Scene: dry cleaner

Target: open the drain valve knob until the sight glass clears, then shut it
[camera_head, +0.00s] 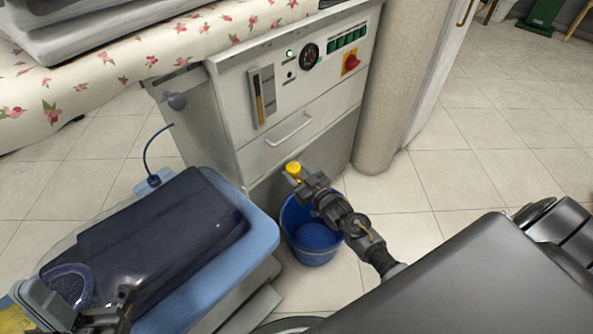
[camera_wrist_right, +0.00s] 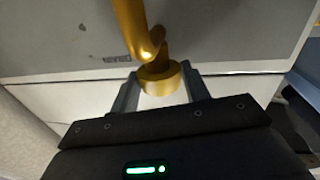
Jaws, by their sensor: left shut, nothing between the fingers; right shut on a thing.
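The yellow drain valve knob (camera_head: 293,169) sits low at the front of the grey-white machine. My right gripper (camera_head: 299,176) is shut on it. In the right wrist view the brass-coloured knob (camera_wrist_right: 160,79) lies between the fingers of the right gripper (camera_wrist_right: 160,92), with a brass pipe (camera_wrist_right: 133,25) beyond it. The sight glass (camera_head: 259,98) is a narrow upright strip on the machine's front, with an amber-brown column in it. My left gripper (camera_head: 126,294) is shut and empty over the blue pad at the lower left.
A blue bucket (camera_head: 312,243) stands on the floor below the knob. A blue-edged board (camera_head: 262,240) bears dark folded cloth (camera_head: 180,225).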

